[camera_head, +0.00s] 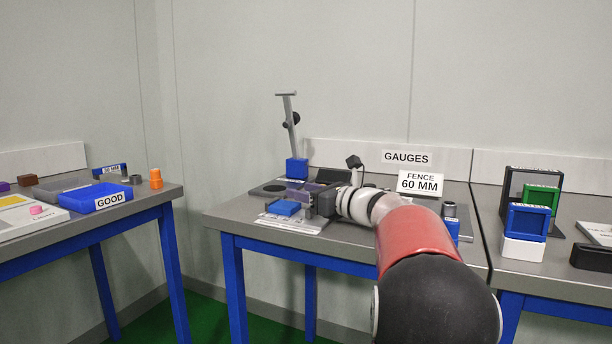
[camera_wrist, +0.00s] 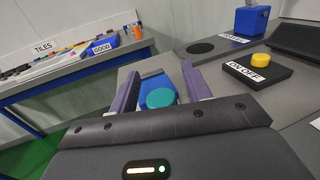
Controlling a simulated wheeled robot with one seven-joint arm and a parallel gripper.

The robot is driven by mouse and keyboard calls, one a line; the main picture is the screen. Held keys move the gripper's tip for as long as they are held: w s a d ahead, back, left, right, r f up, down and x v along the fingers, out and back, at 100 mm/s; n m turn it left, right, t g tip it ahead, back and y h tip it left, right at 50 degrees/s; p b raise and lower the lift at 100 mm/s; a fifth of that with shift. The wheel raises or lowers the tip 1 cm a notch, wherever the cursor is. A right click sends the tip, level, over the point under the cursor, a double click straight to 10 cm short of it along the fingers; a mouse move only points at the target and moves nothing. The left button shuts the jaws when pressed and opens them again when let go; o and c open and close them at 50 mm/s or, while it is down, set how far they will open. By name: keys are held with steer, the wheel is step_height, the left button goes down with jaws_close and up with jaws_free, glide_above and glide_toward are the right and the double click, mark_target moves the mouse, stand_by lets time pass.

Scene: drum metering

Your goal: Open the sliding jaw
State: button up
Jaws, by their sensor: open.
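A blue block (camera_head: 284,208) lies on a white sheet on the middle table. In the wrist view a blue block (camera_wrist: 150,78) with a round teal knob (camera_wrist: 160,98) shows between the purple fingers of my gripper (camera_wrist: 160,70). The fingers are apart, one on each side of the knob, with gaps visible. In the head view my gripper (camera_head: 297,194) is low over the table beside the blue block. Which part is the sliding jaw is not clear, and the block's lower part is hidden by my gripper.
A black ON/OFF box with a yellow button (camera_wrist: 260,60) is right of my gripper in the wrist view. A stand with a blue base (camera_head: 297,169) rises behind. A 60 MM fence sign (camera_head: 420,183) stands right. A blue GOOD tray (camera_head: 95,197) is on the left table.

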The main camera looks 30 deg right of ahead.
step_height(320, 180, up, 20)
steer(key=p, duration=0.2)
steer(key=shift+p, duration=0.4)
steer(key=shift+a+f, duration=0.1)
steer(key=s+a+f+n+g+h, duration=0.1)
steer(key=s+a+f+n+g, duration=0.2)
steer(key=s+a+f+n, duration=0.5)
steer(key=s+a+f+n+g+h, duration=0.2)
steer(key=s+a+f+n+g, duration=0.3)
steer(key=a+f, duration=0.4)
steer(key=s+a+f+n+g+h, duration=0.2)
steer(key=s+f+n+g+h, duration=0.1)
steer(key=s+f+n, duration=1.5)
steer(key=s+f+h, duration=0.1)
steer(key=s+f, duration=0.2)
steer(key=f, duration=0.1)
steer(key=shift+s+a+f, duration=0.15)
steer(key=shift+s+a, duration=0.15)
steer(key=shift+s, duration=0.05)
